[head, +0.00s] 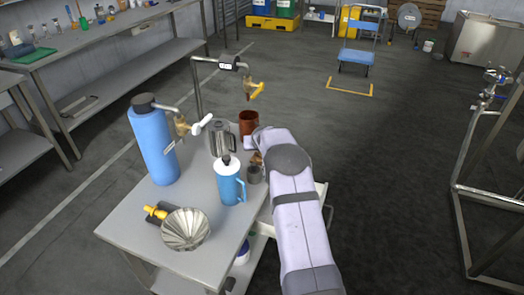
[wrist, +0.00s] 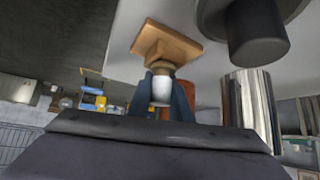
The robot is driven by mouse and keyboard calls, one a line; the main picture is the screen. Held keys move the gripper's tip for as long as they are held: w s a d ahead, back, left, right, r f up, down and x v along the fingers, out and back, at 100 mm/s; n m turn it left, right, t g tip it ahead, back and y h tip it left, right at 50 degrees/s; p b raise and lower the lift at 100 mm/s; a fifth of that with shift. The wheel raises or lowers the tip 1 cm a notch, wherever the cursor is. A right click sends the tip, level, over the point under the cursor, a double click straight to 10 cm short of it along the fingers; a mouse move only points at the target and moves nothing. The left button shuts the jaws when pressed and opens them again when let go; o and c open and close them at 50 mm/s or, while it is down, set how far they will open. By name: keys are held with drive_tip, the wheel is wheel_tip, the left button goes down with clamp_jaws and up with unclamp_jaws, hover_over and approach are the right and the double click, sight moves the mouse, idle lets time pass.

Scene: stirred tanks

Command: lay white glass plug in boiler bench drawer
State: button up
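The white glass plug (wrist: 161,90) shows in the wrist view between the two dark fingers of my gripper (wrist: 165,95), with no clear gap on either side. A brass-brown collar and a square wooden block (wrist: 165,42) lie directly beyond the plug. In the head view the wooden block (head: 257,158) shows as a small brown patch beside my arm, which hides the plug and my fingers. A pale tray-like edge (head: 321,190), perhaps the drawer, juts out right of the bench top (head: 125,223), partly behind my arm.
A metal pot (head: 222,138) and brown mug (head: 248,122) are behind. A blue flask (head: 152,145), yellow-black tool (head: 157,213) and fluted metal bowl (head: 186,229) are to the left.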

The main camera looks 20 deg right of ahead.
clamp_jaws()
drive_tip(key=shift+r, duration=0.1)
drive_tip(key=shift+r, duration=0.7)
wheel_tip(320, 180, up, 2)
drive_tip(key=shift+r+b, duration=0.1)
drive_tip(key=shift+b, duration=0.4)
drive_tip(key=s+d+b, duration=0.6)
drive_tip(key=s+d, duration=0.6)
drive_tip(key=shift+s+d, duration=0.35)
drive_tip(key=shift+s, duration=0.05)
drive_tip(key=shift+a, duration=0.1)
